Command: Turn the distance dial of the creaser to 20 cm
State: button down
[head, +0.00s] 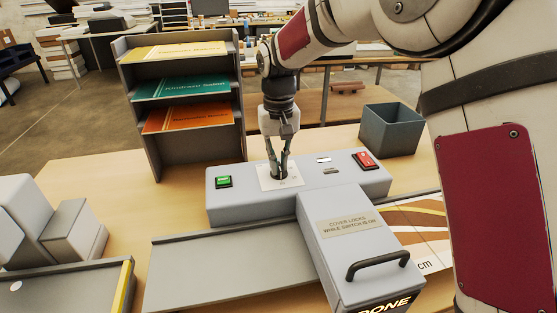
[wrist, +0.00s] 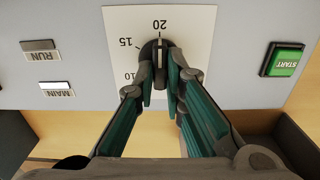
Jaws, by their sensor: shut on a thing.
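The creaser (head: 240,196) is a grey machine on the wooden table. Its distance dial is hidden behind my fingers in the head view, on a white scale plate (head: 265,184). In the wrist view the dark dial (wrist: 159,52) shows between my fingertips, with 20, 15 and 10 printed on the plate (wrist: 192,24). The pale line on the dial's ridge appears to point at or very near 20. My gripper (head: 279,174) points down at the plate. Its fingers (wrist: 162,80) are shut on the dial, one on each side.
A green START button (wrist: 286,60) and RUN (wrist: 41,51) and MAIN (wrist: 57,89) lamps flank the dial; MAIN looks brighter. A red switch (head: 365,161), a cover with handle (head: 350,230), a grey bin (head: 391,131) and a paper rack (head: 150,150) stand nearby.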

aim_at(279, 165)
jog(key=c, duration=1.7)
grip_release()
jog(key=shift+o, duration=0.2)
notch_tip(279, 165, up, 12)
jog(key=shift+d+r, duration=0.1)
jog(key=s+d+r+m+t, duration=0.1)
jog(key=s+d+r, duration=0.2)
jog(key=s+d, duration=0.4)
jog(key=s+d+r+t, duration=0.1)
jog(key=s+d+r, duration=0.2)
jog(key=s+d, duration=0.3)
jog(key=s+d+f+m+t, duration=0.1)
jog(key=s+d+f, duration=0.2)
jog(key=s, duration=0.5)
jog(key=s+d+f+m+t, duration=0.1)
jog(key=s+d+f+t, duration=0.1)
jog(key=s+d, duration=0.4)
jog(key=s+f, duration=0.1)
jog(key=s, duration=0.2)
jog(key=shift+s+f, duration=0.25)
jog(key=shift+f, duration=0.15)
